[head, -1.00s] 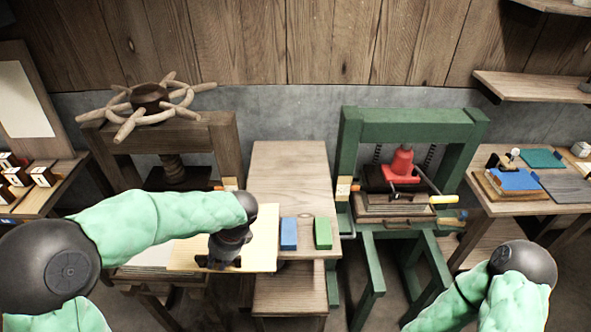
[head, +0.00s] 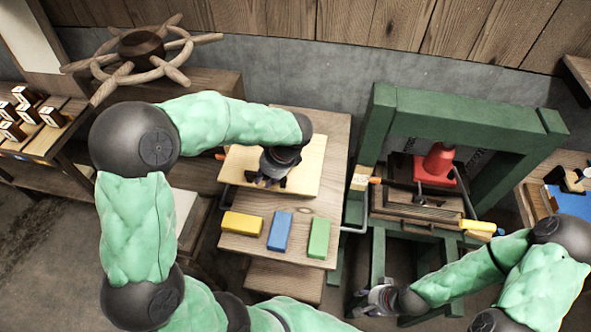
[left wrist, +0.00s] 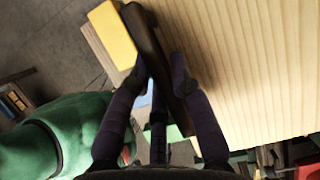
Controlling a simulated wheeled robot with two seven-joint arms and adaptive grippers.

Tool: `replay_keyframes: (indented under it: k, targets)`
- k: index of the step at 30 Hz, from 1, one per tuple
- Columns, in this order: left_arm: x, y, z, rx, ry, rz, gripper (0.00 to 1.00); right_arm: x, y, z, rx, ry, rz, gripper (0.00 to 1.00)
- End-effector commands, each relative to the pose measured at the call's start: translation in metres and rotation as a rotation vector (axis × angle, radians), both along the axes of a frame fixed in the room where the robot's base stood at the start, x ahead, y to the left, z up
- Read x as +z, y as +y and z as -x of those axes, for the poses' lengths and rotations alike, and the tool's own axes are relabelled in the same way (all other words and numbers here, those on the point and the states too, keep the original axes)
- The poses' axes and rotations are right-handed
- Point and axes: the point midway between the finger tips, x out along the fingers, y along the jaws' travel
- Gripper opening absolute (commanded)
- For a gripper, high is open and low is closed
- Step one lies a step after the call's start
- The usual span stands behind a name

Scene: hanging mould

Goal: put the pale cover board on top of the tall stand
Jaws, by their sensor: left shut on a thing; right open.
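The pale cover board (head: 305,160) lies roughly level over the back part of the wooden stand (head: 333,150), which I take for the tall stand. I cannot tell whether it touches the top. My left gripper (head: 270,180) is shut at the board's near edge. In the left wrist view its fingers (left wrist: 160,65) close on a dark bar (left wrist: 150,40) along the edge of the board (left wrist: 260,70). My right gripper (head: 375,298) is open and empty, low in front of the green press.
Yellow (head: 242,224), blue (head: 280,231) and green (head: 319,238) blocks stand in a row on the stand's front part. The green press (head: 465,120) is close on the right. A press with a wooden wheel (head: 140,50) is at the left. A lower wooden step (head: 285,280) is in front.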

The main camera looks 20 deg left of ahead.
Motion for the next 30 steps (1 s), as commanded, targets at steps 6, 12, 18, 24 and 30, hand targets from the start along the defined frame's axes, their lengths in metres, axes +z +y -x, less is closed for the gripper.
replay_keyframes:
  k: [6, 12, 18, 24, 30]
  targets:
    - [-0.019, -0.012, -0.040, 0.000, -0.001, 0.000, 0.00, -0.004, 0.000, 0.000, 0.000, -0.001, 0.000, 0.51]
    - [-0.045, -0.021, -0.071, -0.001, 0.001, -0.001, 0.00, -0.008, 0.000, -0.001, 0.000, -0.001, 0.000, 0.51]
    - [-0.071, -0.026, -0.093, 0.000, -0.002, -0.001, 0.00, -0.012, 0.000, -0.001, 0.000, -0.001, 0.000, 0.51]
    - [-0.080, -0.028, -0.101, 0.001, -0.003, -0.001, 0.00, -0.013, 0.000, -0.001, 0.000, -0.001, 0.000, 0.51]
    - [-0.099, -0.030, -0.104, 0.001, 0.000, 0.000, 0.00, -0.017, 0.000, -0.001, -0.001, -0.002, 0.000, 0.51]
